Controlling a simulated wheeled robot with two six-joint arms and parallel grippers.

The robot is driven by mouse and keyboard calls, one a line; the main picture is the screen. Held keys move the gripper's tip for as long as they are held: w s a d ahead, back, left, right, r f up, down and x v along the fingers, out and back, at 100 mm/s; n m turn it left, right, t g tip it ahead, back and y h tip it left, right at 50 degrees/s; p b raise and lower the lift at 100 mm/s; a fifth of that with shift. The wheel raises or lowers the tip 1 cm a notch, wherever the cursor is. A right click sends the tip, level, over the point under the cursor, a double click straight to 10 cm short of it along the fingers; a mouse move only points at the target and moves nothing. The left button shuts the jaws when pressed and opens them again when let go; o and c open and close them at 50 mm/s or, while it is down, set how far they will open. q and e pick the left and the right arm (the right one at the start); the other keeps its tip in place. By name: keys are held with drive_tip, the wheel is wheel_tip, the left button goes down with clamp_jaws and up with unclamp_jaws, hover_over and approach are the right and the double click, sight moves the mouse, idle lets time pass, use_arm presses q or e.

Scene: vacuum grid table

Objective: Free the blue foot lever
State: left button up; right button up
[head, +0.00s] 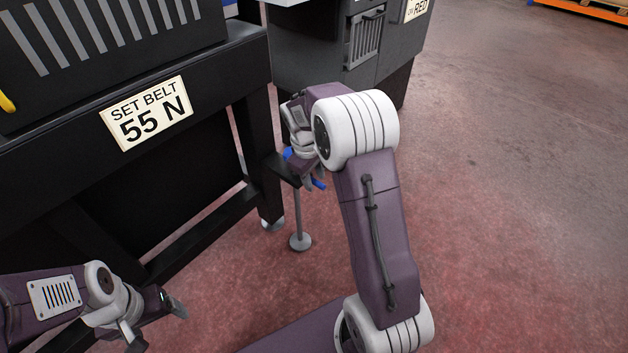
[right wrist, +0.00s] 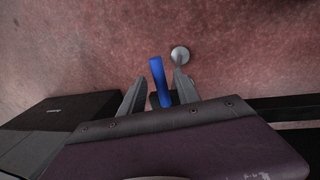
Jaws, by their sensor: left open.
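The blue foot lever (right wrist: 159,80) shows in the right wrist view between the two fingertips of my right gripper (right wrist: 160,86), with gaps visible on both sides. I cannot tell whether it lies at fingertip depth. In the head view only small parts of the lever (head: 319,184) show; my right gripper (head: 307,182) and arm hide the rest. The lever sits near the top of a thin grey rod with a round foot (head: 300,242) on the floor, beside the table's corner leg. My left gripper (head: 160,326) is open and empty at the lower left, away from the lever.
The black table frame (head: 62,152) bears a "SET BELT 55 N" sign (head: 147,113) and fills the left side. A grey machine cabinet (head: 325,40) stands behind. The reddish floor (head: 520,200) at the right is clear. A pallet on an orange rack (head: 590,10) stands far back.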

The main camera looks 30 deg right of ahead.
clamp_jaws()
idle(1.3)
